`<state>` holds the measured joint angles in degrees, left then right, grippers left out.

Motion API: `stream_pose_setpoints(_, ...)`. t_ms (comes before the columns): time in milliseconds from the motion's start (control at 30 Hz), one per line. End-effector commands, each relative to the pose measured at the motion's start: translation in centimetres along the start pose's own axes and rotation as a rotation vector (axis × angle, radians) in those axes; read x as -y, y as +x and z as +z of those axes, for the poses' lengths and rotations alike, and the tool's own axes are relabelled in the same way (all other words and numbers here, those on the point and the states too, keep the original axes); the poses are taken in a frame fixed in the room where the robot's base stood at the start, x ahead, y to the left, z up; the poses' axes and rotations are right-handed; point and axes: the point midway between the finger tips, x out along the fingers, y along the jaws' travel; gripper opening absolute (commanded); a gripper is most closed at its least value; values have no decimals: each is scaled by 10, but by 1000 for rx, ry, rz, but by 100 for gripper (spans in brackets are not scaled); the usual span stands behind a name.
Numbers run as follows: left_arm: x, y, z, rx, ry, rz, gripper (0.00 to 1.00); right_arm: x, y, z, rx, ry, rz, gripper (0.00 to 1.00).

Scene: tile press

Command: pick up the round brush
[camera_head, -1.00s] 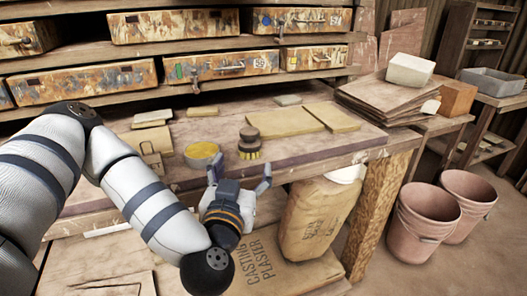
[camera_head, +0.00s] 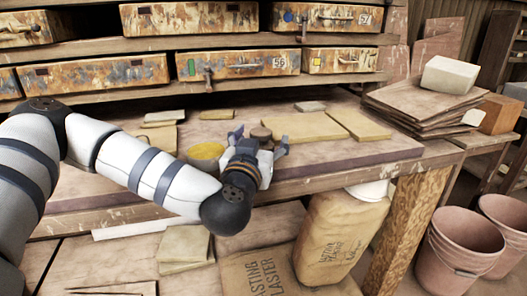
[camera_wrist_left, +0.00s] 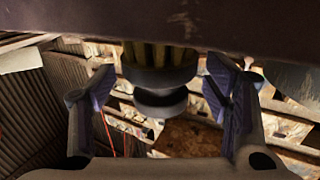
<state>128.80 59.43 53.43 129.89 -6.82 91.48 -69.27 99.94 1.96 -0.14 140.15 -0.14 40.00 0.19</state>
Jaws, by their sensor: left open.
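The round brush (camera_head: 261,132) stands on the workbench; only its dark wooden top knob shows in the head view, because my left gripper hides the rest. In the left wrist view, which looks upside down, the brush (camera_wrist_left: 160,76) shows its pale bristles at the top and its dark body and knob below. My left gripper (camera_head: 259,142) is open at the bench's front edge, with one finger on each side of the brush. In the wrist view the gripper (camera_wrist_left: 162,98) shows gaps between both fingers and the brush. My right gripper is not in view.
Flat yellow tiles (camera_head: 307,126) lie behind and right of the brush. The bench's front edge (camera_head: 340,167) runs close by. Drawers (camera_head: 240,64) fill the shelves behind. A sack (camera_head: 338,238) stands below.

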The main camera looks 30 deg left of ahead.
Motion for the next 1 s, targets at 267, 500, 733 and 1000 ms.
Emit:
stream_pose_setpoints(267, 0, -1, -2, -2, -1, 1, 23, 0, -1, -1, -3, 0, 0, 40)
stream_pose_setpoints(500, 0, -1, -2, -1, -1, 1, 8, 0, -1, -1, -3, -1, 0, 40)
stream_pose_setpoints(733, 0, -1, -20, -8, -3, 0, 2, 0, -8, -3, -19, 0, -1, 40)
stream_pose_setpoints(1000, -13, -43, -97, -24, -7, 8, 2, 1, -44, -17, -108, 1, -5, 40)
